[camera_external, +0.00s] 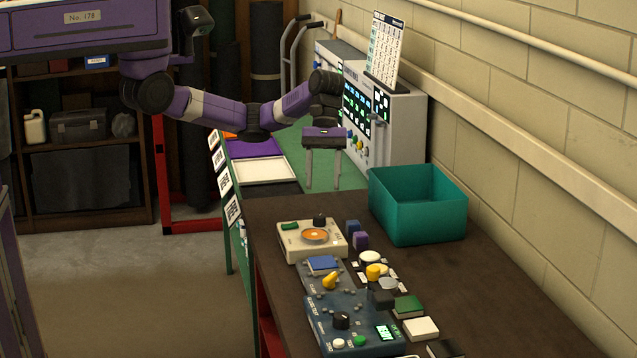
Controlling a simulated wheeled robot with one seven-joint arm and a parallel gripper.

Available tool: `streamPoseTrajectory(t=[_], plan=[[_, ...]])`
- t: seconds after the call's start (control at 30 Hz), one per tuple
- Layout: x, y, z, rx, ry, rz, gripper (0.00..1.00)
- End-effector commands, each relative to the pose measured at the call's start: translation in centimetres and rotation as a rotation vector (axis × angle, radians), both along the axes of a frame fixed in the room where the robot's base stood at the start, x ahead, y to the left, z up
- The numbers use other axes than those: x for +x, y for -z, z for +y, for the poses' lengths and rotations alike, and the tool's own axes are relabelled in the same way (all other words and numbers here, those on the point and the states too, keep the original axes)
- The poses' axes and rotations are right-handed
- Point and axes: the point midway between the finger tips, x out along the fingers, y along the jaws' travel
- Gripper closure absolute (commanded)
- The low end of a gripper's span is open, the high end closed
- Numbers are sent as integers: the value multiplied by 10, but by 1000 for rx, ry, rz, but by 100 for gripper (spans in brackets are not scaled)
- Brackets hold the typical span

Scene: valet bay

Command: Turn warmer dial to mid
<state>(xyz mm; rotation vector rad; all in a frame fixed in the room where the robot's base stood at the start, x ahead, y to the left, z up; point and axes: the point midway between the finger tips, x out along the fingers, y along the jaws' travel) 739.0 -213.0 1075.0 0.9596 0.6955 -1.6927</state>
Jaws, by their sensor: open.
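A cream box (298,243) with a round orange plate (315,235) stands at the far left end of the brown bench; it looks like the warmer. A small black knob (320,219) sits at its back edge, likely its dial; its pointer is too small to read. My gripper (323,186) is open and empty, fingers pointing down. In the picture it is above and behind the cream box, apart from it.
A blue unit with a yellow knob (331,280) and a darker blue unit with a black knob (342,320) stand in front. A teal bin (417,218) is at right. A grey panel cabinet (398,125) stands behind.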

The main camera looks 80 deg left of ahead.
Motion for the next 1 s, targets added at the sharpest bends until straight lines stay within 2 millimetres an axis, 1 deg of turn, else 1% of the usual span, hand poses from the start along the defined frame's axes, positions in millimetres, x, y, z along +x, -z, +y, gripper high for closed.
streamPoseTrajectory(t=[0.03, 0.1, 0.2, 0.27, 0.37, 0.6, 0.73, 0.9, 1.0], plan=[[4, 8, 10, 45, 10, -14, 49], [8, 14, 23, 97, 28, -35, 49], [7, 19, 33, 141, 60, -47, 49], [5, 22, 35, 147, 76, -48, 49], [3, 29, 31, 142, 83, -48, 49], [-3, 62, 17, 140, 82, -46, 49], [-5, 78, 11, 138, 79, -47, 49], [-6, 89, 7, 140, 81, -49, 49], [-7, 91, 6, 140, 80, -49, 49]])
